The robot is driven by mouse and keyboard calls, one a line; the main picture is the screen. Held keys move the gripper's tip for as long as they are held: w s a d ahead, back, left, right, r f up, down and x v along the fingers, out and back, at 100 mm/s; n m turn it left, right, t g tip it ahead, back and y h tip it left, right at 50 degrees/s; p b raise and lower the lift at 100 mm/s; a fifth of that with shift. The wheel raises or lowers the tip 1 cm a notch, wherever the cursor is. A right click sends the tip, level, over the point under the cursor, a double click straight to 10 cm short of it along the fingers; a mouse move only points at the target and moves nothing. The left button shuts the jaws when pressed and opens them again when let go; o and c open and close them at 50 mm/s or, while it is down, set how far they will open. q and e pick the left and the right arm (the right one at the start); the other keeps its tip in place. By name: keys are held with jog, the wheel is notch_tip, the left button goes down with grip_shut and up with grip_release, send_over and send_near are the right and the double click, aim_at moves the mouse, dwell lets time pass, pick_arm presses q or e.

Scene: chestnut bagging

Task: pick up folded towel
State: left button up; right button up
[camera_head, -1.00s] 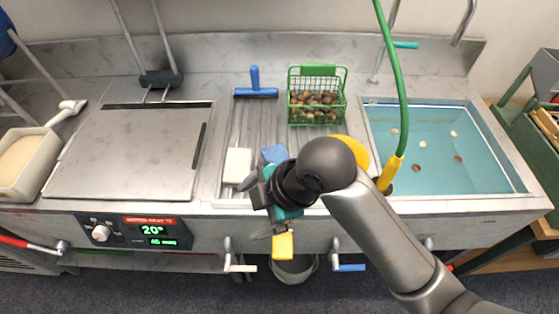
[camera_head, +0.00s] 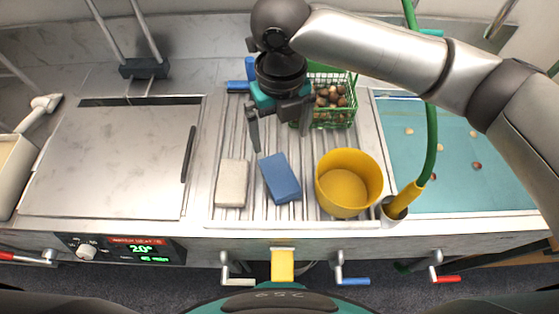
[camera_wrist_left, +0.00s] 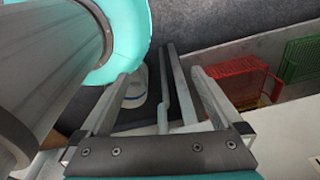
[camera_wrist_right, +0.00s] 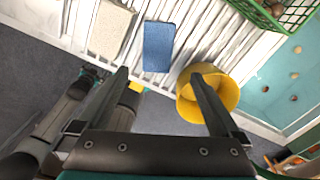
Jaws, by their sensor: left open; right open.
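A blue folded cloth-like block (camera_head: 281,178) lies on the ribbed drainboard, slightly turned. A pale beige block (camera_head: 232,183) lies beside it on the left; I cannot tell for certain which is the folded towel. My right gripper (camera_head: 279,138) is open and empty, above the board just behind the blue block, its fingers pointing down. In the right wrist view the blue block (camera_wrist_right: 159,46) shows beyond and between the open fingers, apart from them. My left gripper (camera_wrist_left: 165,78) is open and empty in its own wrist view, over the floor, and outside the head view.
A yellow bucket (camera_head: 348,184) stands close right of the blue block. A green basket of chestnuts (camera_head: 331,120) is behind. A green hose (camera_head: 428,140) hangs in front of the water basin (camera_head: 465,195). A flat steel lid (camera_head: 110,160) lies left.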

send_over(280, 175)
notch_tip(280, 175, down, 6)
jog(key=shift+r+b, duration=0.25)
jog(key=shift+b, duration=0.05)
notch_tip(280, 175, down, 4)
jog(key=shift+r, duration=0.2)
jog(key=shift+f, duration=0.45)
notch_tip(280, 175, down, 5)
jog(key=shift+a+r+b, duration=0.1)
jog(key=shift+b, duration=0.4)
pick_arm(q)
jog(key=s+f, duration=0.2)
jog(key=shift+s, duration=0.4)
